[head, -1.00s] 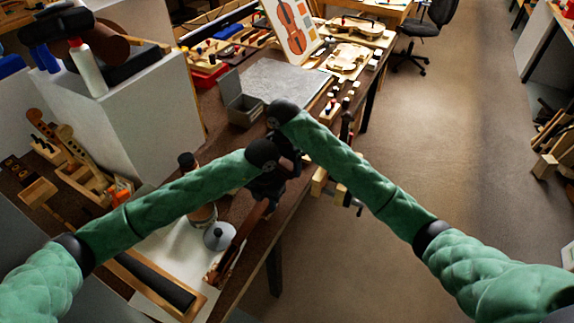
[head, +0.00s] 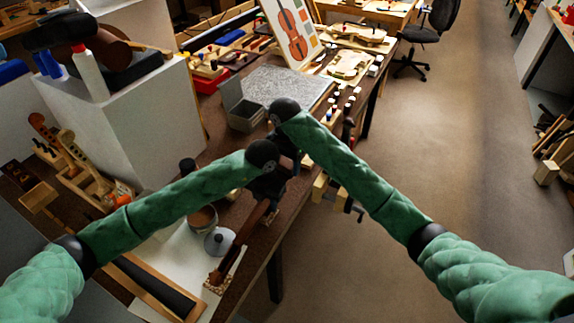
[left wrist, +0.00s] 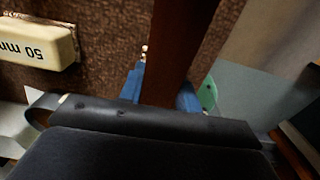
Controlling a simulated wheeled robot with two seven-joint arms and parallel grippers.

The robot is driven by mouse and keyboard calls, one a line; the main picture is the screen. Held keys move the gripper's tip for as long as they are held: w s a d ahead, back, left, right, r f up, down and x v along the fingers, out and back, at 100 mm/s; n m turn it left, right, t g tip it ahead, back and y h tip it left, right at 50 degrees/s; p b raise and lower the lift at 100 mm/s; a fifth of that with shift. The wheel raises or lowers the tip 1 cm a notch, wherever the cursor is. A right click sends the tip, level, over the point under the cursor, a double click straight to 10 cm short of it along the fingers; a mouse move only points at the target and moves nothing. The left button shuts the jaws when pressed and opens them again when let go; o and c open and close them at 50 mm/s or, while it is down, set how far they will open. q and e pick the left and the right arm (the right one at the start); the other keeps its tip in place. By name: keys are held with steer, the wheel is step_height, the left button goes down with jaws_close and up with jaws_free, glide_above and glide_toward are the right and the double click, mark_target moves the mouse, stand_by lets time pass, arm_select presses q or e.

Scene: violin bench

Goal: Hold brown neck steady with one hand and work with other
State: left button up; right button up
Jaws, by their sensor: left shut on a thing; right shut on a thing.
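The brown neck (head: 240,238) slants across the near part of the bench in the head view, its lower end by a light, notched-looking block. In the left wrist view the neck (left wrist: 180,45) runs between my left gripper's blue fingertips (left wrist: 160,92), which are shut on it. In the head view my left gripper (head: 266,188) is dark and sits at the neck's upper end. My right gripper (head: 287,150) is just above it, largely hidden by the arms. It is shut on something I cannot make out.
A grey open box (head: 243,112) stands beyond the grippers. A yellowish block marked 50 mm (left wrist: 38,42) lies near the left gripper. The floor right of the bench (head: 440,150) is clear.

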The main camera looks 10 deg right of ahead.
mark_target(287, 160)
steer(key=shift+w+r, duration=0.25)
steer(key=shift+w, duration=0.05)
steer(key=shift+w+d+r, duration=0.1)
steer(key=shift+r, duration=2.9)
steer(key=shift+r, duration=0.1)
steer(key=shift+r, duration=1.4)
